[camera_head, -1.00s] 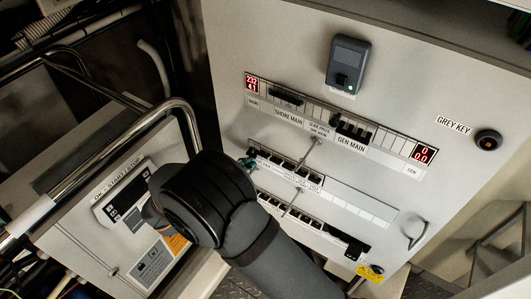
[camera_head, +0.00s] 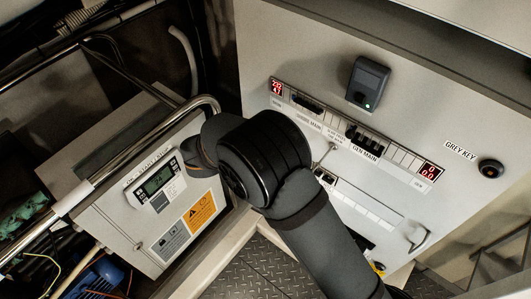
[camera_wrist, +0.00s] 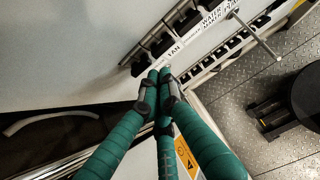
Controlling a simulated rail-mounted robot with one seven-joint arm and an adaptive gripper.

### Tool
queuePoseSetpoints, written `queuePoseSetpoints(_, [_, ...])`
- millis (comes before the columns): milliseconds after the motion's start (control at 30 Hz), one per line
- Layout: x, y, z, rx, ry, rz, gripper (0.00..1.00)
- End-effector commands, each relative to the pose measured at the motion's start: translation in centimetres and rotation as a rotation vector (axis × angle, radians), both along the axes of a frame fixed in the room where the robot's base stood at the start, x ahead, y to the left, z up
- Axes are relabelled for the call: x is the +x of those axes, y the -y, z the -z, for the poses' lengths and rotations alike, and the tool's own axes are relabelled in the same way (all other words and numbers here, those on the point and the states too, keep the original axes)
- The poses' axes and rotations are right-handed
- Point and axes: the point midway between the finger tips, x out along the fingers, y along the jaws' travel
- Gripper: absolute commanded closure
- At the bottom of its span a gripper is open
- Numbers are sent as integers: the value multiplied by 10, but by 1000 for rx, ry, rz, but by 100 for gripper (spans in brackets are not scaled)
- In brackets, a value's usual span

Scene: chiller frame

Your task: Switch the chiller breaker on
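My gripper (camera_wrist: 158,74) has green-wrapped fingers with black joints. In the wrist view its tips come together in front of the white panel, with nothing seen between them; they look shut. A row of black breakers (camera_wrist: 172,35) with printed labels lies just above the tips. I read "FAN" and "WATER" there; no chiller label is readable, and contact with a breaker cannot be told. In the head view the breaker panel (camera_head: 300,60) is at the right. My dark arm covers much of its lower breaker rows and hides my gripper.
A metal rod (camera_wrist: 258,38) stands out from the panel near the breakers. A control box (camera_head: 150,225) with a lit display and a bent metal rail (camera_head: 205,103) are at the left. A black key switch (camera_head: 490,168) is at the right. Patterned metal floor (camera_head: 260,268) lies below.

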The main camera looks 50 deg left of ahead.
Motion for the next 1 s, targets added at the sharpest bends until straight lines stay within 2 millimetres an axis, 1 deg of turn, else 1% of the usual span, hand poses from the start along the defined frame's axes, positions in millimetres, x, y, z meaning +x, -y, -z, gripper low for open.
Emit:
queuePoseSetpoints(333, [-1, 0, -15, -1, 0, -2, 100])
queuePoseSetpoints(767, [-1, -1, -18, 1, 2, -2, 100])
queuePoseSetpoints(867, [-2, -1, -23, 3, 1, -2, 100])
queuePoseSetpoints(1000, [-5, 1, -39, 3, 2, 0, 100])
